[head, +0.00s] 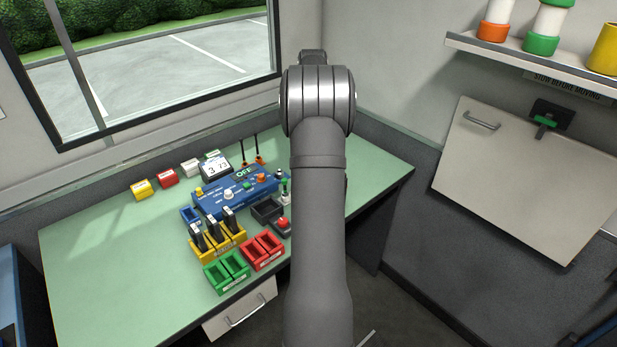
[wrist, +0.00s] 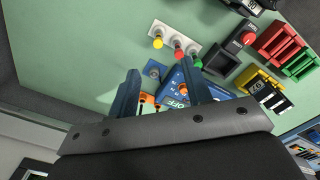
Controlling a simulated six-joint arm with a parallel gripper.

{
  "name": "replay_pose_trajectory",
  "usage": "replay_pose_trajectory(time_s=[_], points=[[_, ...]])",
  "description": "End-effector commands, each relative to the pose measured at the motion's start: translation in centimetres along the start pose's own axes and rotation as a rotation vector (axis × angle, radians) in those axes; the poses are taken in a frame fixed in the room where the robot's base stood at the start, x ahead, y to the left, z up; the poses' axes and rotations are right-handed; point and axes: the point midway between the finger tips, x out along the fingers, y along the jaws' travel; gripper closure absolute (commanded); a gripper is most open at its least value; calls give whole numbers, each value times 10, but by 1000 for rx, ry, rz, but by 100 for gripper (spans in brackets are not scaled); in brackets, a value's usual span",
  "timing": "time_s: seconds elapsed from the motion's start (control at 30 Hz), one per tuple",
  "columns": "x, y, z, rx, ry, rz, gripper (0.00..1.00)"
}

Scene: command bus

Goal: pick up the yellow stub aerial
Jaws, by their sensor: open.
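The yellow stub aerial (wrist: 158,41) stands on a pale strip in the wrist view, at the end of a row with a red stub (wrist: 179,50) and a green stub (wrist: 194,62). My gripper (wrist: 162,72) is open and empty, its two dark blue fingers pointing toward this row. The yellow stub shows beyond the fingertips, apart from them, nearer the left finger's line than the red one. In the head view my arm hides the yellow stub and my gripper; only the green stub (head: 285,187) shows at the arm's left edge.
The blue console (head: 232,192) stands on the green desk (head: 110,250). Yellow (head: 222,247), green (head: 226,272) and red (head: 262,251) holders stand toward the front, near a red button (head: 283,223). Two thin black aerials (head: 243,149) rise behind the console. The desk's left part is clear.

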Motion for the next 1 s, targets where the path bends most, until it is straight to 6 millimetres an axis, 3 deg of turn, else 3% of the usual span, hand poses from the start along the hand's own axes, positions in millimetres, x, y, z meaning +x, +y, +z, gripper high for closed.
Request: replay_pose_trajectory(time_s=[0.17,0.6,1.0], points=[[14,5,-10,-37,8,-3,55],[104,4,-10,-33,7,-3,55],[135,6,-12,-33,8,-1,55]])
